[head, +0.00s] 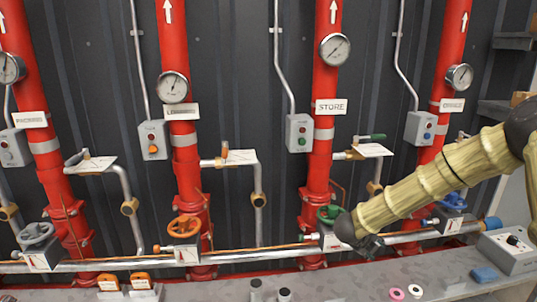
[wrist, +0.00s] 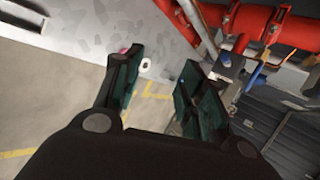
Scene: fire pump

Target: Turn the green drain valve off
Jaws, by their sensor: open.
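A green handwheel (head: 330,214) sits low on the pipe labelled STORE in the head view. A green lever (head: 371,137) lies roughly horizontal on the side branch higher up, right of that pipe. The labels at both are too small to read, so I cannot tell which is marked as the drain. My gripper (head: 370,246) is mostly hidden behind my arm's end, just right of and below the handwheel in the picture. Contact cannot be told. In the wrist view my gripper (wrist: 160,98) is open, with nothing between its dark green fingers.
Neighbouring red pipes carry an orange handwheel (head: 184,226), a grey one (head: 35,234) and a blue one (head: 453,201).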

